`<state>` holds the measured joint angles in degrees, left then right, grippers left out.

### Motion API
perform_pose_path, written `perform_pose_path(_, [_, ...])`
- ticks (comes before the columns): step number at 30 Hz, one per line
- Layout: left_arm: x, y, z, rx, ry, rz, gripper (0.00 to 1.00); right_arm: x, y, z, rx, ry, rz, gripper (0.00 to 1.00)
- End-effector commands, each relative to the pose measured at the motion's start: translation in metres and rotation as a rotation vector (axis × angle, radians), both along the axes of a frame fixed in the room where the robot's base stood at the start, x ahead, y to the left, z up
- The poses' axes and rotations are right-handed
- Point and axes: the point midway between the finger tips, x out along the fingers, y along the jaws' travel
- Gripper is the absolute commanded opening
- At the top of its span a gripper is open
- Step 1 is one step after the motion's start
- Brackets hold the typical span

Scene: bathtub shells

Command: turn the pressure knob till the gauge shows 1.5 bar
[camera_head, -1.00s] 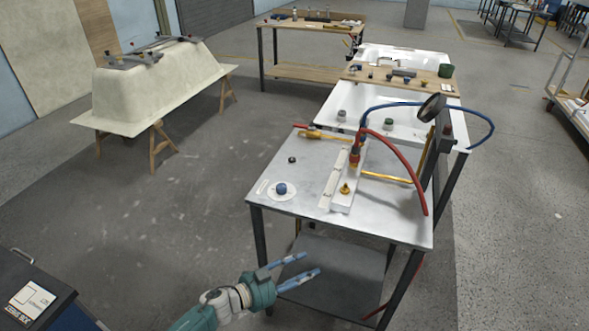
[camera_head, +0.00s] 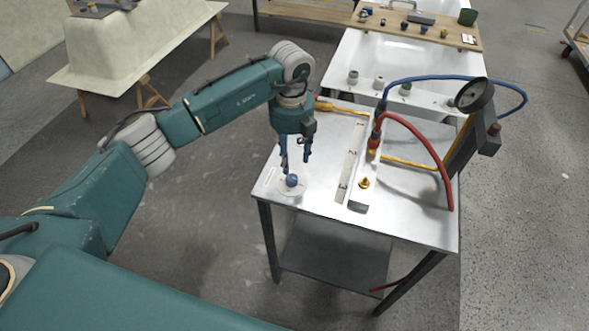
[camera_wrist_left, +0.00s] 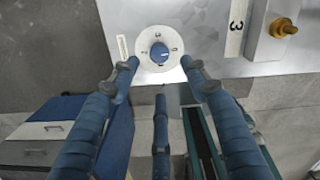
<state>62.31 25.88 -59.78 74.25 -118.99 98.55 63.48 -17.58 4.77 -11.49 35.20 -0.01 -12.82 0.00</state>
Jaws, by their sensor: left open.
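The blue knob (camera_head: 291,180) sits on a round white dial plate (camera_head: 300,189) at the front left of the metal table. In the left wrist view the knob (camera_wrist_left: 159,52) shows at the centre of its marked dial. My left gripper (camera_head: 295,165) is open, pointing down just above the knob. In the left wrist view its blue fingertips (camera_wrist_left: 160,68) stand apart, just below the dial in the picture; I cannot tell whether they touch the knob. The round gauge (camera_head: 473,95) is on a dark post at the table's right; its reading is too small to tell. My right gripper is not in view.
A white tub (camera_head: 365,65) stands behind. The table's front edge is close to the dial.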

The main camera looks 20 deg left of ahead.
Motion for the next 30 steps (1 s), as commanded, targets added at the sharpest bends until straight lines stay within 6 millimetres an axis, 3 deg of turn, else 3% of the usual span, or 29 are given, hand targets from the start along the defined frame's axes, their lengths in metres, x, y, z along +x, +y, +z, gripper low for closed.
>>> perform_pose_path(5, [-0.003, -0.001, -0.033, -0.001, 0.008, -0.001, 0.46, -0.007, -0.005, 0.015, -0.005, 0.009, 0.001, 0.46])
perform_pose_path(12, [-0.001, -0.001, -0.073, -0.004, 0.005, -0.001, 0.46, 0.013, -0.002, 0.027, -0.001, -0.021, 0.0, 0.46])
perform_pose_path(17, [-0.001, -0.001, -0.086, -0.004, 0.002, -0.001, 0.46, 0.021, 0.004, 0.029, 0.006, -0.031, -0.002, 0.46])
perform_pose_path(26, [-0.001, -0.001, -0.089, -0.004, 0.002, -0.002, 0.46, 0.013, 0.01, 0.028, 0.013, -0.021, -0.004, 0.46])
perform_pose_path(30, [-0.001, -0.001, -0.089, -0.004, 0.002, -0.002, 0.2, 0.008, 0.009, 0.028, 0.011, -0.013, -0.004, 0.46])
